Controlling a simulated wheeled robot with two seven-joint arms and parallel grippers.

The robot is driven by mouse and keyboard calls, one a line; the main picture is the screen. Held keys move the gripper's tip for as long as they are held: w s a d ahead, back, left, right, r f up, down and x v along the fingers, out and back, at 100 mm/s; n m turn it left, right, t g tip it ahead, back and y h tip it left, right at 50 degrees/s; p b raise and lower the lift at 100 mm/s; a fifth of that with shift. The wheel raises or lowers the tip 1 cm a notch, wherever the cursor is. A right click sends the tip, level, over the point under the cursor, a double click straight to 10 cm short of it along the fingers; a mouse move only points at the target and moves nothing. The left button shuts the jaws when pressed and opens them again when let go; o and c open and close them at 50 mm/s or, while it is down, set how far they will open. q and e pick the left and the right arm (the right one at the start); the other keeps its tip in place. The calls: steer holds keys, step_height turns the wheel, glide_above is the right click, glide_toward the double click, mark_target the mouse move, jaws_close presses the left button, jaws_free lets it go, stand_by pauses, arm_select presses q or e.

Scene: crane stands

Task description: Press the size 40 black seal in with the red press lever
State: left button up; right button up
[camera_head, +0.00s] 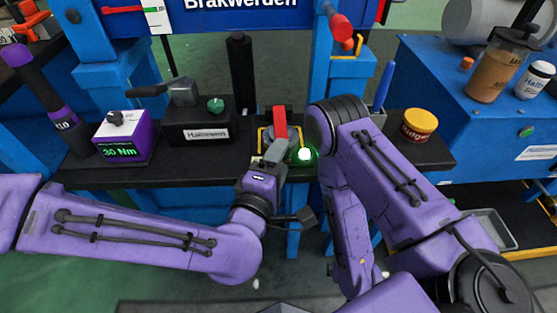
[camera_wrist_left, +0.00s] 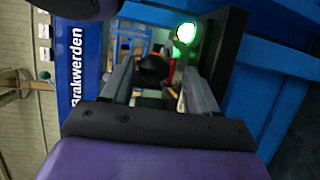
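The red press lever (camera_head: 280,122) stands upright on the black bench, in a small press with a yellow frame. My left gripper (camera_head: 276,150) is just in front of and below it. In the left wrist view the two fingers of my left gripper (camera_wrist_left: 160,88) stand apart. A dark rounded part (camera_wrist_left: 152,69) shows between them, with a bit of red beside it; I cannot tell whether the fingers touch it. I cannot make out the size 40 black seal. My right arm bends down at the right of the press, and its gripper is out of sight.
A green lamp (camera_head: 305,154) glows right beside the press. A purple 30 Nm box (camera_head: 122,150) and a black box with a lever (camera_head: 197,124) stand left on the bench. A yellow-lidded jar (camera_head: 419,124) stands right. Blue posts rise behind.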

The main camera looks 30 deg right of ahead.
arm_select(q)
steer(key=p+v, duration=1)
steer(key=shift+s+a, duration=0.2)
steer(key=shift+s, duration=0.05)
stand_by(0.4)
